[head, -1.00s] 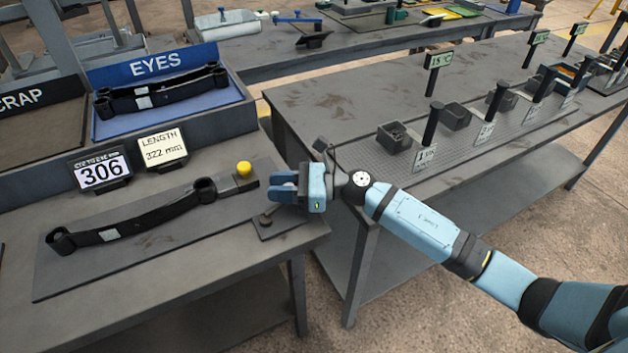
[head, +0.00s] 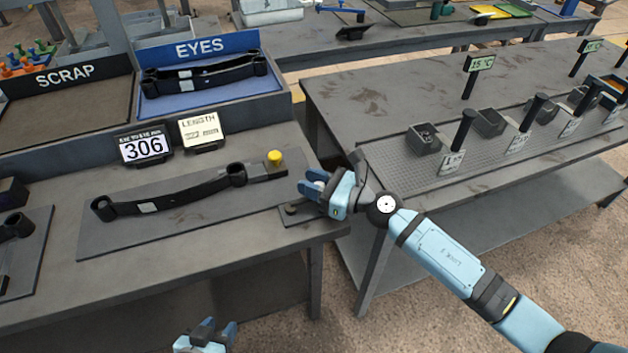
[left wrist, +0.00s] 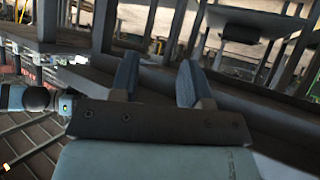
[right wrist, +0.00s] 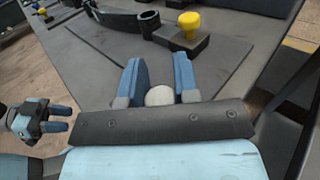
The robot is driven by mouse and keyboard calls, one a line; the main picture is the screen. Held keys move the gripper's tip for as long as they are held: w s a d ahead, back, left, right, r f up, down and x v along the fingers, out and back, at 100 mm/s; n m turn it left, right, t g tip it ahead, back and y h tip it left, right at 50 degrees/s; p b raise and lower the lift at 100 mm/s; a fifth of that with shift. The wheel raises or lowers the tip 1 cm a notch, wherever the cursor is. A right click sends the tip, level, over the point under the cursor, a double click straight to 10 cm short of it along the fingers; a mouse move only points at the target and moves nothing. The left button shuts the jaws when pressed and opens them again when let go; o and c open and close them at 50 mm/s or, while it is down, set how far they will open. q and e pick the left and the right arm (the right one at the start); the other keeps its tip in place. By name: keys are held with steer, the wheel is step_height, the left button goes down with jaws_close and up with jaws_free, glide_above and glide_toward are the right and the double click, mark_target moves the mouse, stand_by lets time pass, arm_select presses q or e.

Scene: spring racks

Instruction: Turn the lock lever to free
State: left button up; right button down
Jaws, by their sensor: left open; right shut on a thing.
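My right gripper (head: 312,183) is at the right front corner of the near bench. In the right wrist view it is shut on a pale round knob (right wrist: 159,96), seemingly the lock lever's, which sits between its fingers. A small dark plate (head: 293,216) with a round pivot lies under the gripper; the gripper hides most of the lever, so its angle cannot be told. My left gripper (head: 207,338) is open and empty, low in front of the bench; its spread fingers show in the left wrist view (left wrist: 157,75).
A black spring leaf (head: 178,191) with eyes at both ends lies on the bench plate, beside a yellow knob (head: 275,158) on a block. Signs reading 306 (head: 146,147) and LENGTH (head: 201,130) stand behind. The EYES tray (head: 208,100) and SCRAP tray (head: 70,108) are at the back.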

steer(key=c, duration=1)
jaws_free()
steer(key=shift+c, duration=0.2)
arm_select(q)
steer(key=shift+a+r, duration=0.15)
steer(key=shift+a, duration=0.05)
arm_select(e)
steer(key=shift+o, duration=0.7)
steer(key=shift+s+d, duration=0.1)
arm_select(q)
steer(key=shift+d+f+b, duration=0.15)
steer(key=shift+f+b, duration=0.3)
steer(key=shift+b, duration=0.7)
arm_select(e)
steer(key=v, duration=1.3)
steer(key=shift+s+d, duration=0.2)
steer(key=shift+d, duration=0.05)
arm_select(q)
steer(key=shift+w, duration=0.1)
